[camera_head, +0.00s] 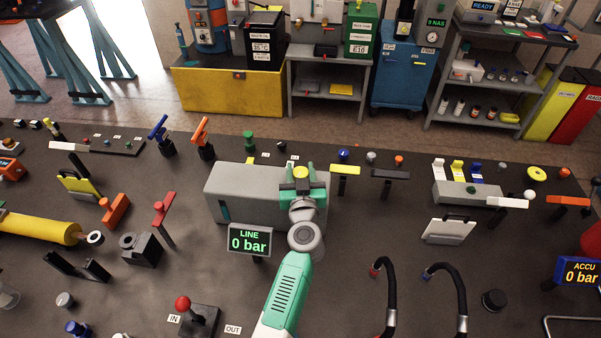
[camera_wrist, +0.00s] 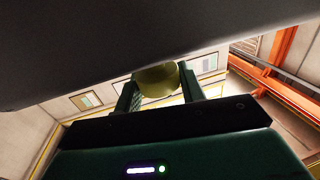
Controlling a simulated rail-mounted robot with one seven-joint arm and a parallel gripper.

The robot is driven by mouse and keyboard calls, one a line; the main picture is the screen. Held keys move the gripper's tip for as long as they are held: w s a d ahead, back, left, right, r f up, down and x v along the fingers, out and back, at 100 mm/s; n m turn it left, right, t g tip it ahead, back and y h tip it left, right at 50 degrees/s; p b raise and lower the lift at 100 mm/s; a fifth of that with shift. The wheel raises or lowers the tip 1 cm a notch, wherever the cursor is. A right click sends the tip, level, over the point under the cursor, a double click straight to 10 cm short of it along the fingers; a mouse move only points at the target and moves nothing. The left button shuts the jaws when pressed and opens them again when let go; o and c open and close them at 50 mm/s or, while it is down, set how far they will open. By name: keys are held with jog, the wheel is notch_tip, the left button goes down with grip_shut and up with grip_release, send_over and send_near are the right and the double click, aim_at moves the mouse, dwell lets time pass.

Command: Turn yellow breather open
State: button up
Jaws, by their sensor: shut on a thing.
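The yellow breather (camera_head: 301,172) is a small round yellow cap at the far, upper side of the grey block (camera_head: 235,192) in the head view. My gripper (camera_head: 297,175) is at it, with its green fingers on either side of the cap. In the wrist view the breather (camera_wrist: 157,78) looks dull yellow and sits between the two fingers of my gripper (camera_wrist: 160,90), which is shut on it. My gripper and wrist hide much of the block's right part. The breather's base is hidden, and I cannot tell how far it is turned.
A display (camera_head: 249,241) reading "LINE 0 bar" stands in front of the block. A red-knobbed lever (camera_head: 183,304) and black hoses (camera_head: 388,290) are nearer.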

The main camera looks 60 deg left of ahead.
jog(key=m+t+h+p, duration=0.1)
jog(key=t, duration=0.1)
jog(key=m+t+h+p, duration=0.1)
jog(key=p, duration=0.1)
jog(key=shift+r+m+t, duration=0.3)
jog(key=shift+r+t, duration=0.05)
jog(key=shift+t, duration=0.05)
jog(key=shift+s+m+t+h+p, duration=0.1)
jog(key=shift+m+t+h+p, duration=0.4)
jog(key=shift+p, duration=0.25)
jog(key=shift+f+p, duration=0.1)
jog(key=shift+p, duration=0.4)
jog(key=shift+f+m+t+h, duration=0.15)
jog(key=shift+m+t+h, duration=0.25)
jog(key=shift+t, duration=0.1)
jog(key=o, duration=1)
jog(key=shift+c, duration=0.2)
jog(key=shift+f, duration=0.15)
